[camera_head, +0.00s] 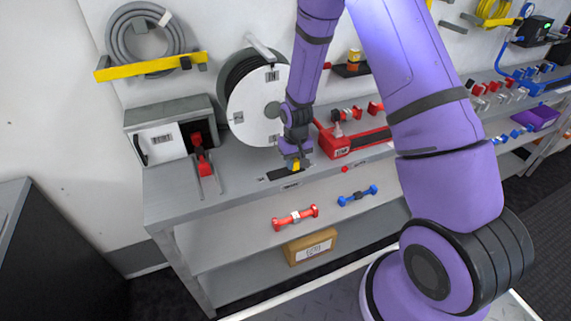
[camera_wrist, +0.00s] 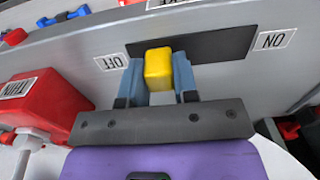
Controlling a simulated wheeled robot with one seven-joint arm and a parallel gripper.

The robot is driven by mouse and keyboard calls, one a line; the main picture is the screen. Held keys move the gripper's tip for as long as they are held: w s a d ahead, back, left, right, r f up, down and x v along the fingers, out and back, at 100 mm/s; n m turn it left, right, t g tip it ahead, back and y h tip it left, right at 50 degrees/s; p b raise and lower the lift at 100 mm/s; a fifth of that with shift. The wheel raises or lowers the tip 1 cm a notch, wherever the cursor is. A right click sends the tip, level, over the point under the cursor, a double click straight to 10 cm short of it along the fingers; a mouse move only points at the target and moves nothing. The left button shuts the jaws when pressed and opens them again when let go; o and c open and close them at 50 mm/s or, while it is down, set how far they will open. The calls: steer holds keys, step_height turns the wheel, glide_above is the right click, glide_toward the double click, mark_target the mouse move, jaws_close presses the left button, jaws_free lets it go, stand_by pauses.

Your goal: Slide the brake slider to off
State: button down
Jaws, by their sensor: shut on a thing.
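The brake slider's yellow knob (camera_wrist: 158,67) stands on a black track (camera_wrist: 215,44) in the bench's grey top. In the wrist view the OFF label (camera_wrist: 111,62) is just left of the knob and the ON label (camera_wrist: 273,40) is beyond the track's far right end. The knob is near the OFF end, with most of the bare track on the ON side. My gripper (camera_wrist: 161,72) is shut on the knob, a blue finger on each side. In the head view my gripper (camera_head: 294,158) hides part of the knob (camera_head: 295,166) and track (camera_head: 279,174).
A hose reel (camera_head: 258,105) stands behind my gripper, and a red device (camera_head: 333,144) stands to its right. A grey box with a red lever (camera_head: 203,164) is at the left. Red (camera_head: 295,217) and blue (camera_head: 357,195) fittings lie on the shelf below.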

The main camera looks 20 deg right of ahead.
mark_target(297, 160)
steer(key=shift+d, duration=0.25)
steer(key=c, duration=0.9)
jaws_free()
steer(key=shift+r, duration=0.15)
step_height(297, 160, up, 7)
steer(key=shift+r, duration=0.15)
